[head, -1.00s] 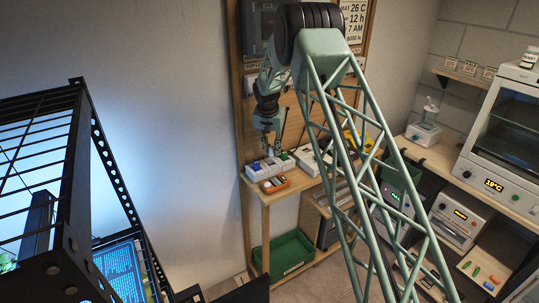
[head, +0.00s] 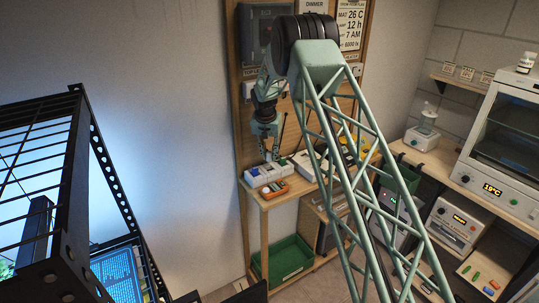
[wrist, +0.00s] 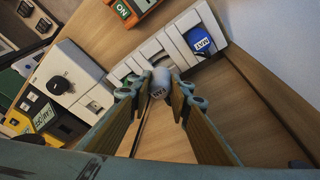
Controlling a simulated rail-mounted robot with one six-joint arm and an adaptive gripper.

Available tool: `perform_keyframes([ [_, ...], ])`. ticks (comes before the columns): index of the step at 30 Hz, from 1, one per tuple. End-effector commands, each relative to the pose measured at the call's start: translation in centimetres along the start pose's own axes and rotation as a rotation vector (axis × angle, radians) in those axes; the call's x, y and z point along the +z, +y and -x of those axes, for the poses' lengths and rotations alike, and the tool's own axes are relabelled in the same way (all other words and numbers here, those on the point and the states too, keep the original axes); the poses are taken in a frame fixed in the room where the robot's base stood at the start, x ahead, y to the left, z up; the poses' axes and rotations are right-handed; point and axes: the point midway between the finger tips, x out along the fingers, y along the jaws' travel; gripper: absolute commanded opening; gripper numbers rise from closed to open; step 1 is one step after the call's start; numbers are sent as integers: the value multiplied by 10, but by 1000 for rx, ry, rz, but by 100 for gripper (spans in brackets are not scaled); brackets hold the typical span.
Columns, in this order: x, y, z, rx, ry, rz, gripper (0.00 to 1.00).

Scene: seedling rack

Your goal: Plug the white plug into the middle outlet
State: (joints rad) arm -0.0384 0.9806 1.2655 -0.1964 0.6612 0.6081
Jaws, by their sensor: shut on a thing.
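The white plug (wrist: 160,80), with a dark label, is between the two fingers of my gripper (wrist: 162,97) in the wrist view. My gripper is shut on it. Behind it lies a white outlet strip (wrist: 222,38), which carries a blue plug (wrist: 201,40) at one end and a green plug (wrist: 131,79) at the other. The middle outlet (wrist: 156,52) lies between these two, just past the plug's tip. I cannot tell whether the plug touches the strip. In the head view my gripper (head: 268,156) is directly above the strip (head: 251,181); the plug is too small to make out there.
An orange box (wrist: 145,8) lies beside the strip. A white box with a black knob (wrist: 66,54) and a yellow meter (wrist: 42,115) stand on the same wooden shelf (head: 285,197). A green tray (head: 283,262) is below. A black rack (head: 75,150) stands at left.

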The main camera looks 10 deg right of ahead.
Motion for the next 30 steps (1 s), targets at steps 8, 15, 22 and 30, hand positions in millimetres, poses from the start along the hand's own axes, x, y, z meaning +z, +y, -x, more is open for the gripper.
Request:
perform_keyframes([
  [8, 4, 0, -12, 0, -1, 0, 7],
  [15, 7, 0, -24, 1, -1, 0, 7],
  [22, 10, 0, -34, 0, 0, 0, 7],
  [30, 13, 0, -48, 0, 0, 0, 7],
])
